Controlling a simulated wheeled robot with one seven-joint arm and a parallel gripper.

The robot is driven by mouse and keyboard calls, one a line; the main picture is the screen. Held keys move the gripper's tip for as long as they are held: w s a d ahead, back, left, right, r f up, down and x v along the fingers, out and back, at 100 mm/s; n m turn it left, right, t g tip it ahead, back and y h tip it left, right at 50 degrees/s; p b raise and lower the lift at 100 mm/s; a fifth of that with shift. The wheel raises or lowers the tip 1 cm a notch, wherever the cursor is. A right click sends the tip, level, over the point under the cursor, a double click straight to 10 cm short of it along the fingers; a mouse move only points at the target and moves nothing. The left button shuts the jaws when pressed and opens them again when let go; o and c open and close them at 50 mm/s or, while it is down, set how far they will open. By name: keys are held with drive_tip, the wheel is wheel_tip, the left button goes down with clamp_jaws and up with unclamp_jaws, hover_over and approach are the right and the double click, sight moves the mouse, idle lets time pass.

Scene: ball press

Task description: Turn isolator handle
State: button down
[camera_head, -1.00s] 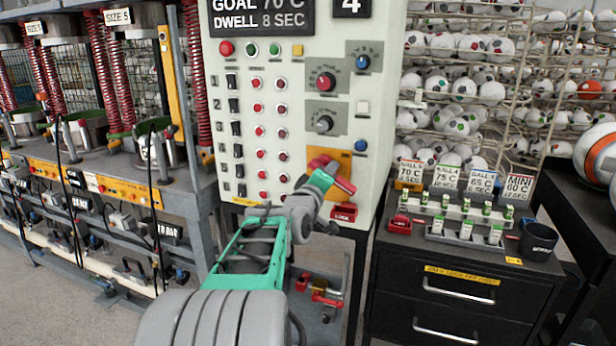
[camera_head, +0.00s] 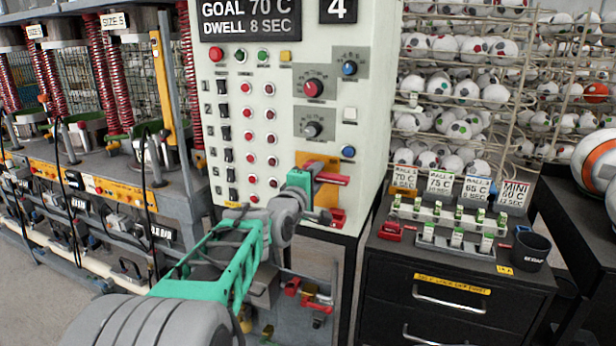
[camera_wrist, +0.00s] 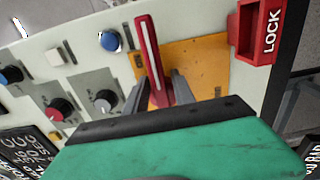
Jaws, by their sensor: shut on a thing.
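The isolator handle (camera_head: 331,179) is a red bar on a yellow plate (camera_head: 304,159) low on the right of the pale control panel. In the head view it lies nearly level. In the wrist view the handle (camera_wrist: 149,58) runs up the picture between my two fingers, in front of the yellow plate (camera_wrist: 207,66). My gripper (camera_wrist: 158,88) is shut on it, with a finger on each side. In the head view my gripper (camera_head: 312,175) is at the handle's left part and covers some of it, so the fingertips are hard to make out there.
A red LOCK block (camera_wrist: 262,30) sits close beside the plate; in the head view it is below the handle (camera_head: 337,217). Knobs (camera_head: 312,130) and a blue button (camera_head: 348,152) are above. A black drawer cabinet (camera_head: 450,290) stands right, and presses stand left.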

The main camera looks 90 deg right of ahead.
drive_tip(key=c, duration=1.4)
unclamp_jaws()
drive_tip(key=shift+o, duration=0.2)
drive_tip(key=v, duration=0.7)
drive_tip(key=shift+a+b, duration=0.4)
drive_tip(key=shift+b, duration=0.05)
drive_tip(key=shift+w, duration=0.15)
